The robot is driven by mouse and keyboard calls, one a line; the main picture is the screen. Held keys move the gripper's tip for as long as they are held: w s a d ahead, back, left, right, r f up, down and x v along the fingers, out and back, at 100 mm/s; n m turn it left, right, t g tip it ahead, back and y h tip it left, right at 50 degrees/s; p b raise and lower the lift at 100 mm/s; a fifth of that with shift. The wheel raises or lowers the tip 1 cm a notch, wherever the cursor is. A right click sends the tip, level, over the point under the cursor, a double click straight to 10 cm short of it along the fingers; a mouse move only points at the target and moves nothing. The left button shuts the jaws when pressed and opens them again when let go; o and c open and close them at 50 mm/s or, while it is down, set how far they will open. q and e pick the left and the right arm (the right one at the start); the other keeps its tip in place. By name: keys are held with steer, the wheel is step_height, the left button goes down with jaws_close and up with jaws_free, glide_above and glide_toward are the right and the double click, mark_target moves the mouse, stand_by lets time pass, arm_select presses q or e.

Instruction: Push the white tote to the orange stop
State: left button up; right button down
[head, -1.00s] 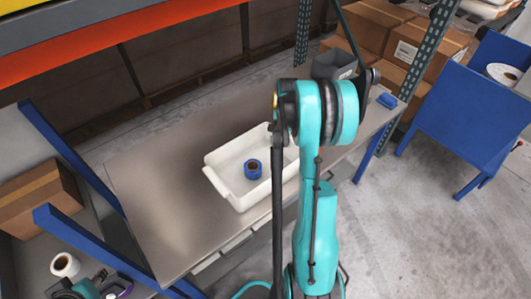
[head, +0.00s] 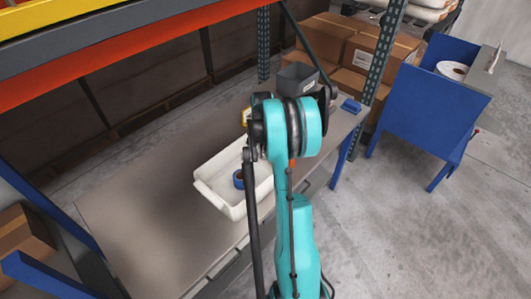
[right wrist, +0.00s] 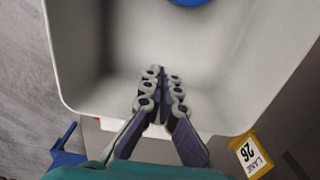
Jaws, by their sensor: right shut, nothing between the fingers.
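The white tote (head: 217,203) stands on the grey metal table, partly behind my right arm in the head view. Its pale walls also show in the right wrist view (right wrist: 85,75). A blue roll (head: 238,179) lies inside it. My right gripper (right wrist: 162,85) is shut and empty. Its fingers reach over the tote's near rim, against or close to the inner wall; I cannot tell if they touch. It is hidden behind my arm in the head view. I cannot clearly make out the orange stop. My left gripper is out of view.
A yellow lane sign (right wrist: 250,156) is beside the tote. A dark grey bin (head: 297,77) and a small blue object (head: 350,105) are toward the table's far right end. The table's left part (head: 130,210) is bare. A blue cart (head: 425,115) stands right on the floor.

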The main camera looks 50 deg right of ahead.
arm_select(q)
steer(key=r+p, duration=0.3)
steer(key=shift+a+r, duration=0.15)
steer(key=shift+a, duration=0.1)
arm_select(e)
step_height(320, 180, up, 10)
steer(key=shift+a, duration=0.3)
